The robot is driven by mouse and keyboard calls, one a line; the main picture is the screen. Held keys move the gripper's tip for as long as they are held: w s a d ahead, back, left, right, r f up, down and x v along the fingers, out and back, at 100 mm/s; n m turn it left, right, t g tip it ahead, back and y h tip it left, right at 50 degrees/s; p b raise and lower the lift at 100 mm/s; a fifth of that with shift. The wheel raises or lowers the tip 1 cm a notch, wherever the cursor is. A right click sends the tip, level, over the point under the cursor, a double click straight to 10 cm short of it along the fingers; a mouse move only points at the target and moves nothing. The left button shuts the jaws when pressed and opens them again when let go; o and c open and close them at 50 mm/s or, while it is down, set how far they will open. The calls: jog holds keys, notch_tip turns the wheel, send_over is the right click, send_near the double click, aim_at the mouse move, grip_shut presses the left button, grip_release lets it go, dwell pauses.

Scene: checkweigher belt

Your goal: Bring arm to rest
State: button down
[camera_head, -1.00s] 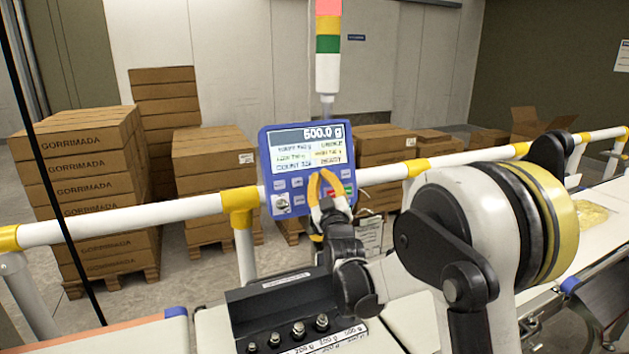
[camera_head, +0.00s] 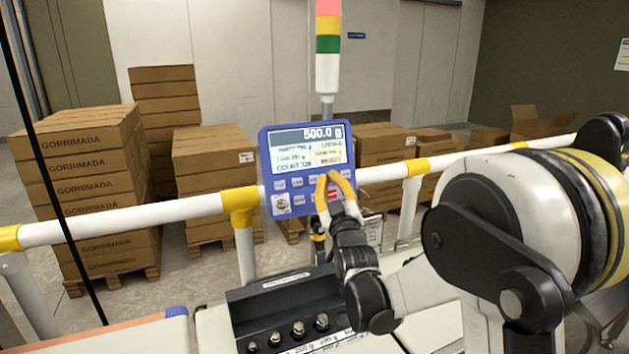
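My gripper (camera_head: 336,186) has yellow fingertips and shows in front of the lower right part of the blue checkweigher display panel (camera_head: 267,169). Whether the fingertips touch the panel's keys I cannot tell. The panel's screen reads 500.0 g. My arm reaches in from the right, bent above the belt.
A black weight holder (camera_head: 262,308) with several metal weights stands below the panel. A white rail with yellow joints (camera_head: 238,199) runs behind the belt. Stacked cartons (camera_head: 85,158) stand on pallets beyond it. A signal tower (camera_head: 328,50) rises above the panel.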

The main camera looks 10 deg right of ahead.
jog(key=s+f+m+g, duration=0.1)
jog(key=s+f+g, duration=0.4)
jog(key=s, duration=0.7)
jog(key=s+f+m+g, duration=0.2)
jog(key=s+f+g, duration=0.3)
jog(key=s, duration=0.8)
jog(key=s+a+f+m+g, duration=0.1)
jog(key=s+f+g, duration=0.3)
jog(key=s, duration=0.9)
jog(key=shift+s+f+m+g, duration=0.2)
jog(key=shift+f+m+g, duration=0.15)
jog(key=shift+f, duration=0.45)
